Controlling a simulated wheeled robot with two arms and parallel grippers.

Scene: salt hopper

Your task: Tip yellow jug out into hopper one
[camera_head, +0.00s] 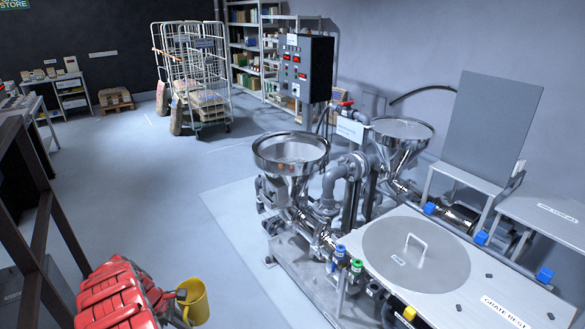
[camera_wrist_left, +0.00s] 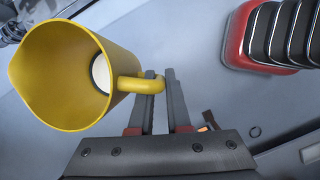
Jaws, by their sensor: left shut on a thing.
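The yellow jug (camera_head: 196,303) is at the bottom left of the head view, above the floor and well short of the hoppers. My left gripper (camera_wrist_left: 163,76) is shut on the jug's handle; it also shows in the head view (camera_head: 181,295). In the left wrist view the jug (camera_wrist_left: 48,75) shows its open mouth, with something white inside. A steel funnel hopper (camera_head: 290,152) stands nearest in the middle, and a second hopper (camera_head: 402,130) stands behind it to the right. I cannot tell by number which is hopper one. My right gripper is not in view.
Pipes and valves run below the hoppers. A steel table with a round lidded plate (camera_head: 415,255) and a "GRATE REST" label fills the lower right. A control box (camera_head: 305,68) stands behind the near hopper. A brown frame (camera_head: 45,215) stands at left. Floor between is clear.

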